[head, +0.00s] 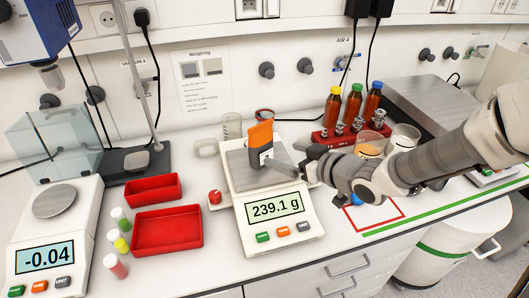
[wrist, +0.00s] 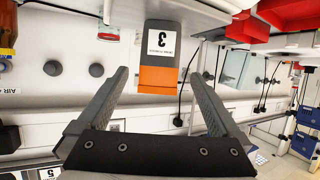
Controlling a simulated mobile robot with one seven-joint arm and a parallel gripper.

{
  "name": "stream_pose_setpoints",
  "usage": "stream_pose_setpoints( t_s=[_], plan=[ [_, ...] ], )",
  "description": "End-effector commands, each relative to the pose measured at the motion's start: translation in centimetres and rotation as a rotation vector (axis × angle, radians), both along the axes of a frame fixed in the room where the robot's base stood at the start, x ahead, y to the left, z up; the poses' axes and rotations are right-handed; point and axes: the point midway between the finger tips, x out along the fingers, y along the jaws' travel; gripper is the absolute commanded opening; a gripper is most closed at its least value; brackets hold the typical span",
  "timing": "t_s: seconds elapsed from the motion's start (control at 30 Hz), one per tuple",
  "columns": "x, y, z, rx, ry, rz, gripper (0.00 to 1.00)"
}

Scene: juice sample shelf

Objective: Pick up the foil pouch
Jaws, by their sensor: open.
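The foil pouch (head: 260,143) is grey with an orange top and a white label. It stands upright on the pan of the middle scale (head: 276,209), whose display reads 239.1 g. In the wrist view the pouch (wrist: 158,55) appears upside down, its label showing a 3. My gripper (head: 288,165) is just right of the pouch in the head view, partly overlapping its lower edge. In the wrist view my gripper (wrist: 160,73) is open, with the pouch centred between and beyond the fingertips. The exact gap to the pouch cannot be told.
Red trays (head: 168,230) and small capped vials (head: 122,243) lie left of the scale, beside another balance (head: 53,238). A red rack (head: 345,136) with bottles and beakers (head: 403,137) stand behind and right. A glass beaker (head: 232,126) stands behind the pan.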

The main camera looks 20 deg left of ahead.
Motion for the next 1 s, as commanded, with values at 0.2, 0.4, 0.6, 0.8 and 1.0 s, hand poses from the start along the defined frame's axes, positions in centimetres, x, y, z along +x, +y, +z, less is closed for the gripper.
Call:
stream_pose_setpoints(
  t_s=[0.2, 0.4, 0.6, 0.8, 1.0],
  plan=[
    [2.3, 3.4, -2.1, 0.001, 0.0, 0.003, 1.0],
    [4.1, 5.7, -3.1, 0.0, 0.0, 0.002, 1.0],
    [4.8, 6.6, -3.5, -0.002, 0.0, 0.0, 1.0],
    [5.9, 8.4, -4.1, 0.0, 0.0, 0.002, 1.0],
    [7.2, 10.3, -4.9, -0.001, 0.001, 0.0, 1.0]
  ],
)
